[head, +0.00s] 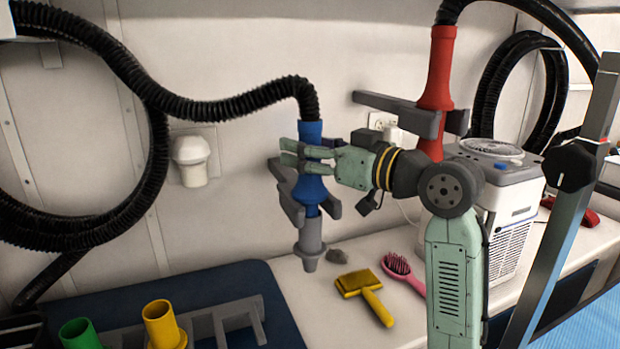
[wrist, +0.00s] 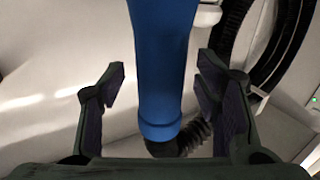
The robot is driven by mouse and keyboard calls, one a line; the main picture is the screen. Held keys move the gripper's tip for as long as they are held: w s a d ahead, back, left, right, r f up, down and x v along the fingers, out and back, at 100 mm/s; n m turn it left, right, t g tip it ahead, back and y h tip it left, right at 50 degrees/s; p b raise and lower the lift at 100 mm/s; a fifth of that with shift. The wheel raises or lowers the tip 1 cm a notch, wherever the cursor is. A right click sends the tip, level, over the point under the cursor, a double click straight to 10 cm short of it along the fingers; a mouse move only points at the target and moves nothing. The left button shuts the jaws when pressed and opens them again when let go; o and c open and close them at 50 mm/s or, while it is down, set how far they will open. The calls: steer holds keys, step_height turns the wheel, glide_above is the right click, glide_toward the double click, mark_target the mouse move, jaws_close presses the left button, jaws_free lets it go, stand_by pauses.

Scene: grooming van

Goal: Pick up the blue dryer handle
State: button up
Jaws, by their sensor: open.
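The blue dryer handle (head: 312,187) hangs upright in a grey wall holder (head: 290,197), with a grey nozzle (head: 310,244) below and a black ribbed hose at its top. My gripper (head: 304,152) reaches it from the right, at its upper part above the holder. In the wrist view the blue handle (wrist: 163,65) stands between the two open fingers of my gripper (wrist: 160,88), with a gap on each side. The finger on the far side is partly hidden in the head view.
A red dryer handle (head: 439,70) hangs in another holder to the right, behind my arm. A yellow brush (head: 364,290), a pink brush (head: 402,270) and a white machine (head: 505,205) are on the counter. Yellow (head: 163,325) and green (head: 80,334) nozzles stand at lower left.

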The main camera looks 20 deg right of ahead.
steer(key=shift+c, duration=0.2)
jaws_close()
stand_by(0.4)
